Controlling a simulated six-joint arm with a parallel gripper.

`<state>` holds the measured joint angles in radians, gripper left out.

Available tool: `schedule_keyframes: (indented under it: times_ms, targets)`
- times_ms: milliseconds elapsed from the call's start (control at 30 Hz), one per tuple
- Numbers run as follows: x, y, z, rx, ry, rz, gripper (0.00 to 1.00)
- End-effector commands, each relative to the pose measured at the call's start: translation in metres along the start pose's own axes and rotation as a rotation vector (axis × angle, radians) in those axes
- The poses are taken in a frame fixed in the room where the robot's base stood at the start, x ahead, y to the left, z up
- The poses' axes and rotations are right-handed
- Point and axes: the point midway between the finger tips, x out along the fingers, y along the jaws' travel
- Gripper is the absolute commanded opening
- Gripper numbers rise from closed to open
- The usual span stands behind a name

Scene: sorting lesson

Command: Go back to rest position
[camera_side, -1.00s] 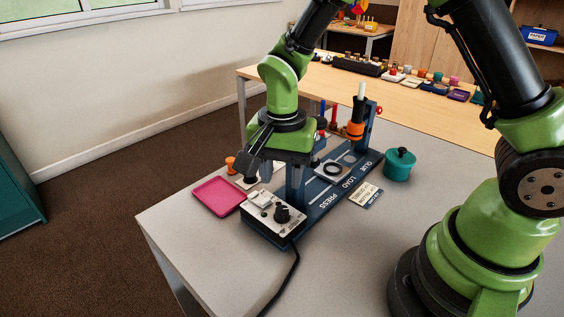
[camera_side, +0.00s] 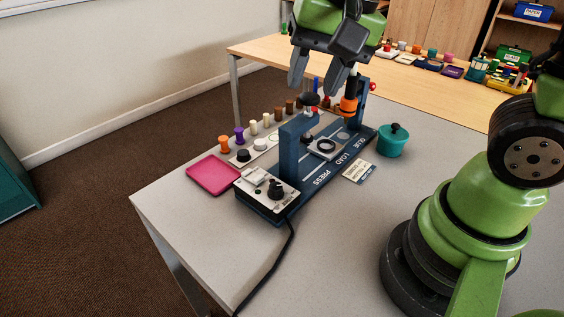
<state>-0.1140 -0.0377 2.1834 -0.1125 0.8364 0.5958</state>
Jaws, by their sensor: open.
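My gripper (camera_side: 311,82) is raised above the far part of the blue press station (camera_side: 289,160). Its two dark fingers point down and stand apart, with nothing seen between them. The fingers show in front of the orange and black part (camera_side: 348,105) at the station's far end; I cannot tell the exact gap between them.
A pink tray (camera_side: 215,175) lies left of the station, with a row of small coloured pegs (camera_side: 239,135) behind it. A teal lidded pot (camera_side: 392,141) and a card (camera_side: 359,171) are at the right. A black cable (camera_side: 287,258) runs to the front.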

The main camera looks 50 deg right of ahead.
Motion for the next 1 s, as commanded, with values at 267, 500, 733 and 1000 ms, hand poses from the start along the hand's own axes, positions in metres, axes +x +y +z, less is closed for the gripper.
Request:
schedule_keyframes:
  times_ms: [267,500,733,1000]
  targets:
    - [-0.062,0.04,0.033,-0.264,0.16,-0.187,0.42]
    - [-0.076,0.058,0.052,-0.402,0.254,-0.25,0.42]
    - [-0.076,0.06,0.054,-0.417,0.263,-0.255,0.42]
    - [-0.076,0.06,0.054,-0.417,0.263,-0.255,0.42]
